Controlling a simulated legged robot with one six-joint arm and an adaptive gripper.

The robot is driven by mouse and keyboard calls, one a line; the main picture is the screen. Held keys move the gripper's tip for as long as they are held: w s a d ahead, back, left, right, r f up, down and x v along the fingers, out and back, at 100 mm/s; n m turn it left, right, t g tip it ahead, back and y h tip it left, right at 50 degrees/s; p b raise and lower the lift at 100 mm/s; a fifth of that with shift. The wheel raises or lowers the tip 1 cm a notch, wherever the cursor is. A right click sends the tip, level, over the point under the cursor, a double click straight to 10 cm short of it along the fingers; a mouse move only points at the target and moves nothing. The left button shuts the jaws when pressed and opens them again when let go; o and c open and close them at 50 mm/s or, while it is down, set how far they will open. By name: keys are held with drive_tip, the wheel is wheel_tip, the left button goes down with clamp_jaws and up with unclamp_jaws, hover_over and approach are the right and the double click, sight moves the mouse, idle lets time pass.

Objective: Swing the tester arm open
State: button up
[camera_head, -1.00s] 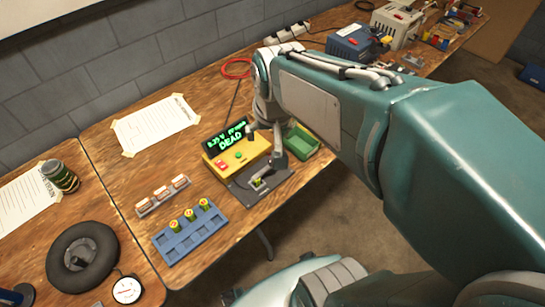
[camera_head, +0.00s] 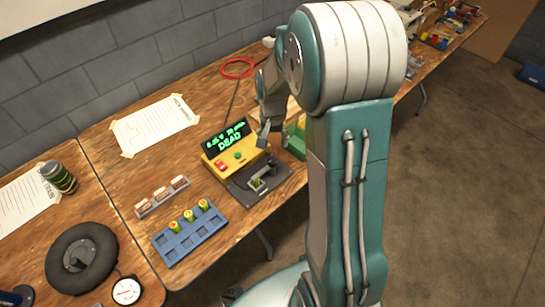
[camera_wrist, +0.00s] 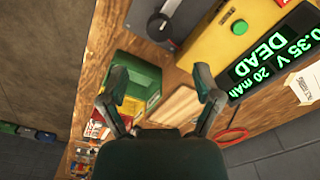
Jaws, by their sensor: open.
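The yellow tester (camera_head: 237,157) stands on the table, its screen reading DEAD in green; it also shows in the wrist view (camera_wrist: 215,48). Its dark grey base (camera_head: 243,193) lies in front of it. The grey tester arm (camera_head: 266,176) is low over a cell in that base. In the wrist view part of the base and a round grey pivot (camera_wrist: 160,25) show at the top; the rest is cut off. My gripper (camera_wrist: 162,85) is open and empty, fingers wide apart. In the head view it (camera_head: 268,132) is above and behind the tester's right side, apart from the tester arm.
A green bin (camera_wrist: 150,78) is right of the tester, partly behind my arm in the head view. A blue tray (camera_head: 190,236) with three cells is at the front.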

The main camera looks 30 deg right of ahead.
sight(273, 159)
wheel_tip(273, 159, down, 8)
drive_tip(key=shift+f, duration=0.1)
drive_tip(key=shift+c, duration=0.2)
clamp_jaws()
